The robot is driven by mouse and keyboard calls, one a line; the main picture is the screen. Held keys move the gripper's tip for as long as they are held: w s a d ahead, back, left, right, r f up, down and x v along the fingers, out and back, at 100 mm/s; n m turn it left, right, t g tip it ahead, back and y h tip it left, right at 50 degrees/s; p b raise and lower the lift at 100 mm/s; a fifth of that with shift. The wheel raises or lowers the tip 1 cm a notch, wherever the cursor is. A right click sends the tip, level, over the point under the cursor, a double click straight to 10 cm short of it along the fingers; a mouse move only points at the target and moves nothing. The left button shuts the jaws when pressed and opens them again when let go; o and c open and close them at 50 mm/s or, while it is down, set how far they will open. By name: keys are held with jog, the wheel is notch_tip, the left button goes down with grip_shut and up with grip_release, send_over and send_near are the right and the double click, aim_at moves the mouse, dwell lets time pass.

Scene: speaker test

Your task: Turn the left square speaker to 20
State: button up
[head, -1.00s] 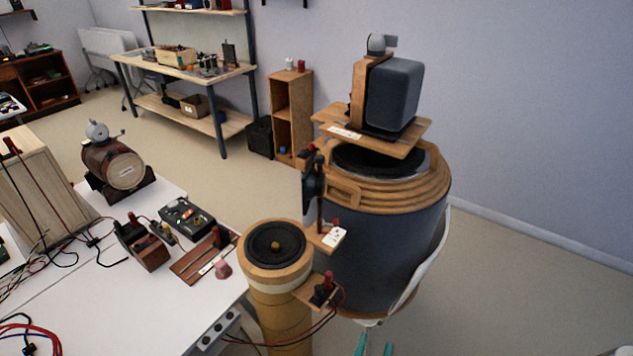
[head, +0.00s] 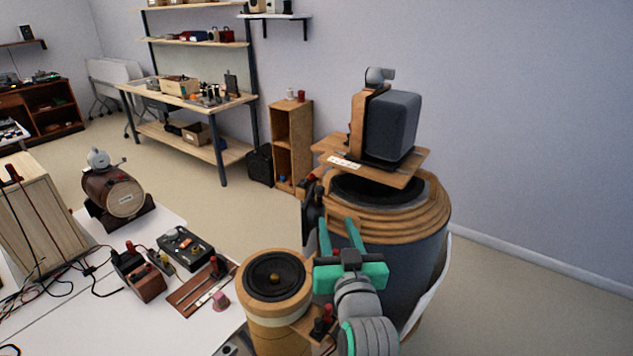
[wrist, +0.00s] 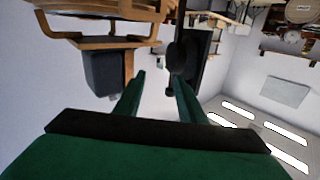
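A dark grey rounded square speaker (head: 392,127) sits on a wooden board (head: 408,177) above a large drum, with a wooden bracket and a grey round fitting on its left. A flat dark square speaker-like unit (head: 308,210) stands at the drum's left side, partly hidden. I cannot tell which one is the task's left speaker. My teal gripper (head: 340,232) is open in front of the drum, fingers pointing up and away. In the wrist view its fingers (wrist: 160,78) are apart, with a black unit (wrist: 190,55) close beyond the right finger. I cannot tell whether they touch.
The drum (head: 420,250) has a wooden ringed top. A round speaker on a wooden column (head: 262,315) stands just left of my gripper. A white table (head: 65,325) with a wooden barrel and small devices lies left. The floor at right is clear.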

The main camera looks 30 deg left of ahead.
jog(key=n, duration=0.2)
send_near(319, 187)
jog(key=w, duration=0.1)
jog(key=a, duration=0.1)
jog(key=w, duration=0.1)
jog(key=shift+w+a+f+g+y, duration=0.25)
jog(key=shift+w+f+g+y, duration=0.15)
jog(key=shift+a, duration=0.1)
jog(key=x, duration=1)
jog(key=shift+w+a+r, duration=0.1)
jog(key=shift+w+a, duration=0.05)
jog(key=shift+w, duration=0.1)
